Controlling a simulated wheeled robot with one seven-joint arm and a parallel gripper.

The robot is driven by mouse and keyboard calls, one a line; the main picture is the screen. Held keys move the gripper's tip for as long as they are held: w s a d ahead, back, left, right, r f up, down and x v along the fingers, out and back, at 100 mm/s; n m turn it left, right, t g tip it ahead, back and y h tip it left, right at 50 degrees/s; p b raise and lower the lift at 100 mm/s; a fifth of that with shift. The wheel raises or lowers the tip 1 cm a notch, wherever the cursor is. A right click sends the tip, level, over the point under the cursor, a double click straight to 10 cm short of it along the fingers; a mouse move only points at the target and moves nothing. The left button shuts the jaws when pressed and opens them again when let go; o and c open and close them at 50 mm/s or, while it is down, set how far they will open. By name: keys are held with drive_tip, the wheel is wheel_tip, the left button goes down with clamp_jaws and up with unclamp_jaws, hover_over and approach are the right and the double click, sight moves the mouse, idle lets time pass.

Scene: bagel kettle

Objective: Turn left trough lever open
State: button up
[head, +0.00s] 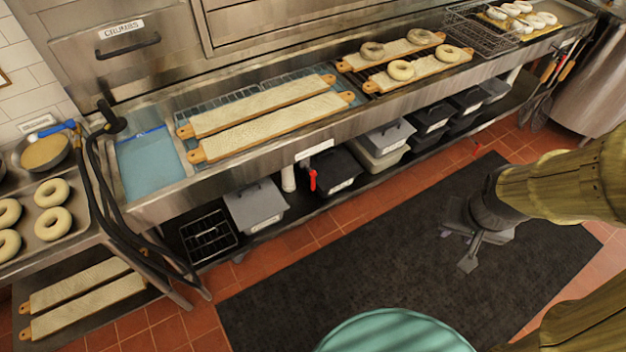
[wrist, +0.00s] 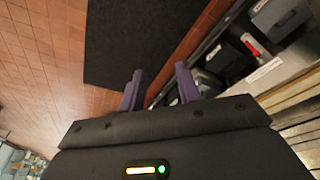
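The left trough lever (head: 312,181) is a small red handle under the front of the steel trough (head: 240,165), beside a white pipe. It hangs pointing down. A red lever near a white label also shows in the wrist view (wrist: 250,45), and it looks like the same one. My gripper (head: 462,250) is over the dark mat, to the right of and well apart from the lever. In the wrist view my gripper's (wrist: 158,85) two purple fingers stand apart with nothing between them.
Grey and black bins (head: 257,206) stand on the low shelf. Dough-covered boards (head: 270,124) lie on the trough. Black hoses (head: 110,215) hang at left. The black floor mat (head: 300,285) is clear. A teal round object (head: 395,332) is at the bottom.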

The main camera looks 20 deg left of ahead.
sight(314, 182)
drive_tip(key=w+a+f+n+t+y+b, duration=0.25)
drive_tip(key=w+a+f+b, duration=0.4)
drive_tip(key=f, duration=0.35)
drive_tip(key=w+a+f+n+t+y+b, duration=0.1)
drive_tip(key=w+a+f+n+t+b, duration=0.2)
drive_tip(key=w+a+f+b, duration=0.45)
drive_tip(key=a+f+n+t+y+b, duration=0.1)
drive_tip(key=a+f+t+y+b, duration=0.2)
drive_tip(key=a+f+b, duration=0.3)
drive_tip(key=w+a+f+n+t+y+b, duration=0.1)
drive_tip(key=a+f+t+y+b, duration=0.2)
drive_tip(key=f, duration=1)
drive_tip(key=a+y+b, duration=0.1)
drive_tip(key=a+b, duration=0.2)
drive_tip(key=a, duration=0.2)
drive_tip(key=shift+a+f, duration=0.15)
drive_tip(key=shift+a, duration=0.2)
drive_tip(key=shift+w+y, duration=0.15)
drive_tip(key=shift+y, duration=0.1)
drive_tip(key=b+x, duration=0.1)
drive_tip(key=x, duration=1.6)
drive_tip(key=shift+a+f+b, duration=0.1)
drive_tip(key=shift+a+b, duration=0.1)
drive_tip(key=shift+b, duration=0.1)
